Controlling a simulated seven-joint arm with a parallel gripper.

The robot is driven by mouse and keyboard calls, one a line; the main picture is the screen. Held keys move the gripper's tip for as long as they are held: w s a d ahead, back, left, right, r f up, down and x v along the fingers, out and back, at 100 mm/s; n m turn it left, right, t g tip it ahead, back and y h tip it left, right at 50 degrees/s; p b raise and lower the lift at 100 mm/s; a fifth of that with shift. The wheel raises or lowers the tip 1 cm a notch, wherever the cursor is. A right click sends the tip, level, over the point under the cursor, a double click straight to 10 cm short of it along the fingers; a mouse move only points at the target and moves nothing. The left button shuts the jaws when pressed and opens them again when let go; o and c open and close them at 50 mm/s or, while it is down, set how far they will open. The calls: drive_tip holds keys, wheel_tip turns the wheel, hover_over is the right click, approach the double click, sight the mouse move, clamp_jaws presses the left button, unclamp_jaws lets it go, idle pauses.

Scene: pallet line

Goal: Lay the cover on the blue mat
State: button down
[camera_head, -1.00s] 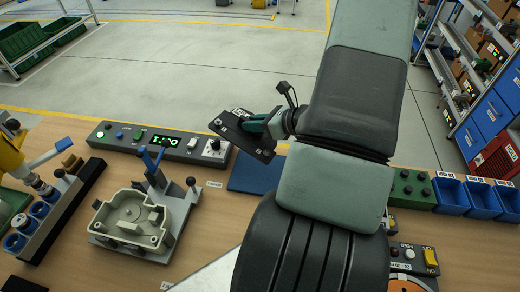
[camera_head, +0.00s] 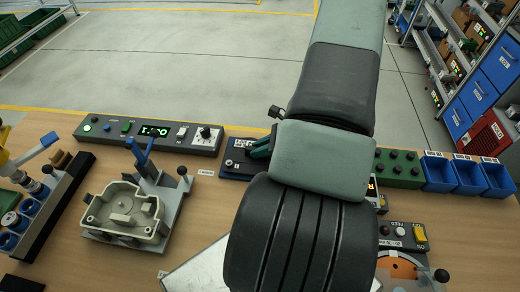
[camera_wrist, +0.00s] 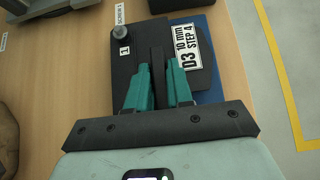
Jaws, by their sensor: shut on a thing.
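The blue mat (camera_wrist: 212,78) shows as a strip past the cover's right side in the wrist view. The cover hides most of it and reaches past it to the left. I cannot tell whether they touch.
A control box (camera_head: 150,136) with a green display stands left of the cover. A grey fixture (camera_head: 128,212) with a light casting stands front left. A green button box (camera_head: 400,168) and blue bins (camera_head: 468,176) are to the right. Bare wood lies between the fixture and my arm.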

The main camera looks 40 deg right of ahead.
drive_tip(key=shift+f, duration=0.4)
drive_tip(key=shift+f, duration=0.1)
drive_tip(key=c, duration=1)
unclamp_jaws()
drive_tip(key=shift+s+d+r, duration=0.1)
drive_tip(key=shift+r, duration=0.1)
drive_tip(key=v, duration=1.1)
drive_tip(key=shift+s+d+r, duration=0.2)
drive_tip(key=shift+r, duration=0.05)
